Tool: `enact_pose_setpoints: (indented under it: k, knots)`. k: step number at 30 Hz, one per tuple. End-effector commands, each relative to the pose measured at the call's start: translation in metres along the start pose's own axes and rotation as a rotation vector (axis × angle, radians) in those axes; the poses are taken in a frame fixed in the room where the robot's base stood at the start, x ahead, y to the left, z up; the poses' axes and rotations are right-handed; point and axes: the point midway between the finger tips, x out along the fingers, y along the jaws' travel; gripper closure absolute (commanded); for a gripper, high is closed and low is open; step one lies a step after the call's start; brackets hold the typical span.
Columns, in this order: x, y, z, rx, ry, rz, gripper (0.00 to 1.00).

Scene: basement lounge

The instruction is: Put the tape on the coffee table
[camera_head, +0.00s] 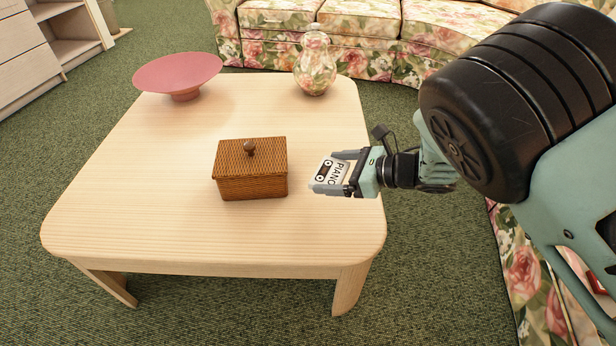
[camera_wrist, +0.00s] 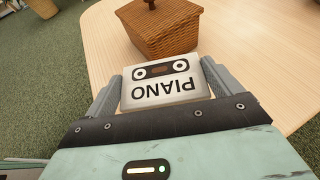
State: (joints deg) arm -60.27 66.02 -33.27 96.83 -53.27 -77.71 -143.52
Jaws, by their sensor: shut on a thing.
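The tape (camera_head: 328,172) is a white cassette box with a black cassette picture and the word PIANO. My gripper (camera_head: 335,173) is shut on it, one finger on each side. The tape also shows in the wrist view (camera_wrist: 163,83), between the two grey fingers of my gripper (camera_wrist: 165,88). The coffee table (camera_head: 150,165) is pale wood with rounded corners. In the head view the tape is over the right part of the tabletop. I cannot tell whether it touches the surface.
A lidded wicker basket (camera_head: 250,170) stands on the table just left of the tape. A pink footed bowl (camera_head: 178,75) and a floral vase (camera_head: 315,65) stand at the table's far side. A floral sofa (camera_head: 360,25) is behind. The table's left and front areas are clear.

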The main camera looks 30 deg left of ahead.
Motion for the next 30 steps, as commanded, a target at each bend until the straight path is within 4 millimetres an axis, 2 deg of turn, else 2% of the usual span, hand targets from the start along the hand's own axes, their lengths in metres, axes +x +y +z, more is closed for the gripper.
enact_pose_setpoints:
  k: [6, 14, 18, 30]
  knots:
    - [0.016, 0.0, -0.04, 0.001, 0.002, 0.0, 0.33]
    - [0.026, 0.0, -0.065, 0.001, 0.001, -0.001, 0.33]
    - [0.034, 0.0, -0.085, 0.002, 0.0, -0.002, 0.33]
    - [0.037, 0.0, -0.091, 0.001, 0.0, -0.002, 0.33]
